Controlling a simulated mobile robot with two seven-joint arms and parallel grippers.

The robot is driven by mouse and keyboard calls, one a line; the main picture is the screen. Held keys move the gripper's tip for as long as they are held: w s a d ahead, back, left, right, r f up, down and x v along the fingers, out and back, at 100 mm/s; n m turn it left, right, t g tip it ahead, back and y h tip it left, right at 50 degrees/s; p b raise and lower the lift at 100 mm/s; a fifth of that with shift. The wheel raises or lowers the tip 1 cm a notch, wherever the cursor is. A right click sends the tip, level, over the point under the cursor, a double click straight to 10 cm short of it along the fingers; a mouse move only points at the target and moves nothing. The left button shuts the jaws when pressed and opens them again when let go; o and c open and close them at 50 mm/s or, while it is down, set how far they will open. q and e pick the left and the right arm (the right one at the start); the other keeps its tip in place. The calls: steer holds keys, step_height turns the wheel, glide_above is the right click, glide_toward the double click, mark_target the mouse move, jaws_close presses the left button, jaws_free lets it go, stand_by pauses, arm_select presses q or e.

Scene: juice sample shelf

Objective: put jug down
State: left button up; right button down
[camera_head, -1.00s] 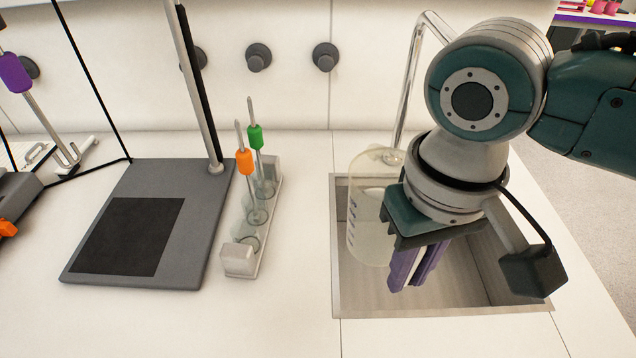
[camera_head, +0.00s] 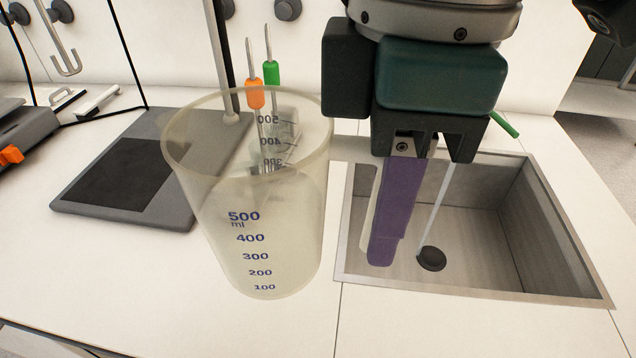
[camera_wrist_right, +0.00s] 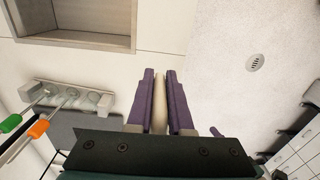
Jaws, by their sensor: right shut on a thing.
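The jug (camera_head: 265,235), translucent with blue ml marks, is upright left of the sink in the head view. It is near the counter's front, and I cannot tell whether its base touches the counter. It looks empty. My right gripper (camera_head: 395,235) is just right of the jug, fingers pointing down, shut on its handle. A strip of the handle (camera_head: 370,205) shows beside the purple finger. In the right wrist view a cream strip of the handle (camera_wrist_right: 160,112) shows between the purple fingers (camera_wrist_right: 160,90). My left gripper is not in view.
The steel sink (camera_head: 480,225) is right of the jug. A rack with an orange-handled tool (camera_head: 255,95) and a green-handled tool (camera_head: 271,72) stands behind the jug. A grey stand base (camera_head: 75,195) is to the left. The front-left counter is clear.

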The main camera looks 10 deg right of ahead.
step_height(320, 180, down, 13)
steer(key=shift+f+b, duration=0.1)
steer(key=shift+b, duration=0.8)
steer(key=shift+f, duration=0.15)
steer(key=shift+f, duration=0.1)
steer(key=c, duration=0.8)
jaws_free()
step_height(320, 180, up, 11)
steer(key=shift+f+p, duration=0.1)
steer(key=shift+p, duration=0.8)
steer(key=shift+r, duration=0.75)
